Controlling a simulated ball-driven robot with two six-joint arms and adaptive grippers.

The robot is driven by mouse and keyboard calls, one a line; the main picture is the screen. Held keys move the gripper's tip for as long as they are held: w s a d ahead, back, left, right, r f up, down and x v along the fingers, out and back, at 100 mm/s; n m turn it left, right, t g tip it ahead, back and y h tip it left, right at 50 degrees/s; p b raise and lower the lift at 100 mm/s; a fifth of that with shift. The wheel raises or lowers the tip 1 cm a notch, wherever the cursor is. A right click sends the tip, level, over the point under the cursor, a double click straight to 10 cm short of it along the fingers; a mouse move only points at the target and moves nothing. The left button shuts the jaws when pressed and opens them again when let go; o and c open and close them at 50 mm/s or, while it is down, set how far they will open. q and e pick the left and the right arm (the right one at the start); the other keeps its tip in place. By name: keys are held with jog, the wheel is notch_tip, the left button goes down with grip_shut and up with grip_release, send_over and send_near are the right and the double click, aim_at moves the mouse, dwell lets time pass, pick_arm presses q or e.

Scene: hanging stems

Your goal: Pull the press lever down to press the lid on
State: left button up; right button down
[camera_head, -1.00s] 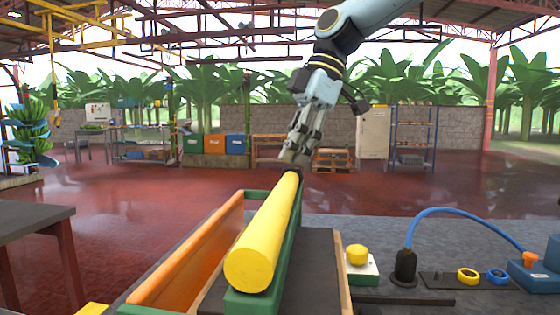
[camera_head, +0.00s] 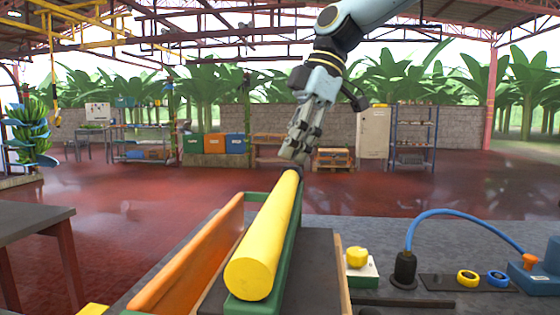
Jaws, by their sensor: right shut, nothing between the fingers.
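A thick yellow bar (camera_head: 264,246), which looks like the press lever's grip, runs away from me along a green frame (camera_head: 294,232). Its round near end faces me. My right gripper (camera_head: 291,157) comes down from the upper right, shut and empty. Its fingertips show just above the far end of the yellow bar; I cannot tell whether they touch it. I cannot make out the lid; it may be hidden under the bar and frame. My left gripper is not in view.
A long orange bar (camera_head: 190,258) lies left of the green frame. On the grey bench (camera_head: 385,232) to the right stand a yellow button (camera_head: 357,257), a black socket with a blue hose (camera_head: 455,210), and yellow (camera_head: 467,278) and blue rings (camera_head: 498,279). The air around the gripper looks clear.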

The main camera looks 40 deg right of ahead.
notch_tip(320, 180, up, 7)
jog(key=p, duration=0.3)
jog(key=shift+p, duration=0.4)
dwell(0.4)
